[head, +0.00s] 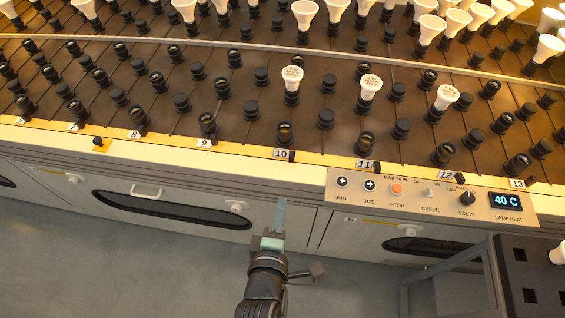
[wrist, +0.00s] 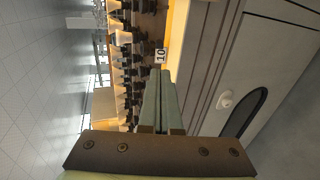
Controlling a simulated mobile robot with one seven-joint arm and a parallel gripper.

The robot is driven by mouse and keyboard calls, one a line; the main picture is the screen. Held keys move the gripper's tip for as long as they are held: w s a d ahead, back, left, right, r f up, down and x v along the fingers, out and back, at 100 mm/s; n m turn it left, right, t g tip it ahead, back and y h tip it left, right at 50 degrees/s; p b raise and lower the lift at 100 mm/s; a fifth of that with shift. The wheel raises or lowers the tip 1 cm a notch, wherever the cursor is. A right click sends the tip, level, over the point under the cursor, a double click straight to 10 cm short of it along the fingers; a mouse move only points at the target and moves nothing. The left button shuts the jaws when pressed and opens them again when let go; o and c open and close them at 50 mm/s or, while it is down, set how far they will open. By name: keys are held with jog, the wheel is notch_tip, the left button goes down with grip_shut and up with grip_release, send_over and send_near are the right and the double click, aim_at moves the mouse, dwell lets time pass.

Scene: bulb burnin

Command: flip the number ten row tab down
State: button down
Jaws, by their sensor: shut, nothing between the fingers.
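The number ten label (head: 281,153) is a white plate on the yellow front rail. The small black row tab (head: 291,156) sits at its right end, on the rail; its exact tilt is too small to tell. My gripper (head: 282,200) is shut and empty, its pale green fingers pointing at the rail from in front of the cabinet, apart from the tab in the head view. In the wrist view the shut fingertips (wrist: 160,72) lie close below the number ten label (wrist: 160,55) in the picture; the tab is not clear there.
Similar black tabs stand by labels 11 (head: 364,164) and 12 (head: 445,174). A control panel (head: 430,197) with knobs and a display is to the right. White bulbs (head: 291,84) stand in sockets behind the rail. A dark rack (head: 530,275) stands at lower right.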

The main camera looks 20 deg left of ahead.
jog(key=shift+d, duration=0.1)
jog(key=b, duration=0.2)
send_near(292, 159)
jog(key=x, duration=0.6)
jog(key=shift+w+f, duration=0.3)
jog(key=shift+r, duration=0.15)
jog(key=shift+r+p, duration=0.1)
jog(key=shift+p, duration=0.45)
jog(key=shift+w+g+p, duration=0.1)
jog(key=shift+g+p, duration=0.2)
jog(key=shift+p, duration=0.05)
